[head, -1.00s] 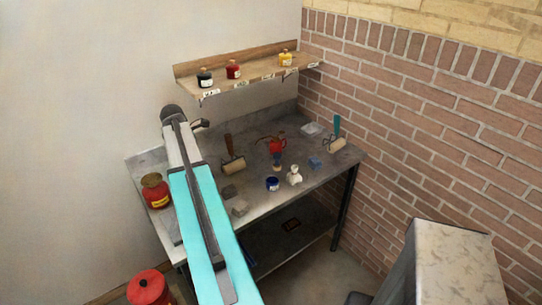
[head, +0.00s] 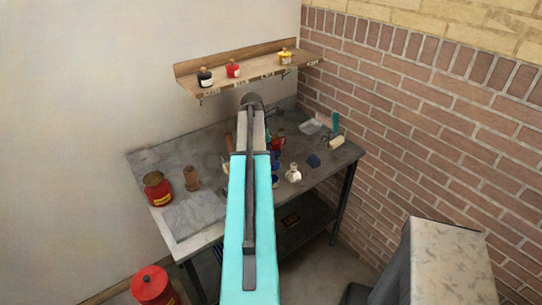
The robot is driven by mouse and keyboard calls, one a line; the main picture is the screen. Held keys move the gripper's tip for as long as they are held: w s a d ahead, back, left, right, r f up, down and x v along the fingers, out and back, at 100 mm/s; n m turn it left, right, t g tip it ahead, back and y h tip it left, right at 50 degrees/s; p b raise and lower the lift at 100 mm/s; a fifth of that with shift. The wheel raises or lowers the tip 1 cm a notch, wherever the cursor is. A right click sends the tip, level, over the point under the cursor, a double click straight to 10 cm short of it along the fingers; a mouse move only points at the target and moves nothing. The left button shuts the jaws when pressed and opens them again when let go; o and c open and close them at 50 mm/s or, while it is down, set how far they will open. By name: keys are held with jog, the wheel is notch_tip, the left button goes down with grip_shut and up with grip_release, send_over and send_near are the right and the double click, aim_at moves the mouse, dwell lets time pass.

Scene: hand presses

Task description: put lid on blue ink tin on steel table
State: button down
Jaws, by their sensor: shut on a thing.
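The steel table (head: 185,217) stands against the back wall and the brick wall. The blue ink tin (head: 275,182) shows only as a blue sliver at the right edge of my arm, near the table's front edge. Its top and most of its body are hidden, so I cannot see whether a lid is on it. My arm reaches over the middle of the table. My gripper is hidden behind the arm, and so is anything it holds. No loose lid can be made out.
A red tin (head: 157,189) and a wooden piece (head: 192,178) stand at the left. A white bottle (head: 293,172), dark blue lump (head: 314,160) and roller (head: 335,142) are at the right. A shelf (head: 245,78) with bottles hangs behind. The table's left front is clear.

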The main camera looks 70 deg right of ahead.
jog(key=shift+f, duration=0.1)
dwell(0.3)
jog(key=shift+f+b, duration=1.65)
jog(key=shift+f, duration=1.45)
jog(key=shift+w+f+p, duration=0.1)
jog(key=shift+f+p, duration=0.05)
jog(key=shift+p, duration=0.45)
dwell(1.6)
jog(key=c, duration=1.1)
grip_release()
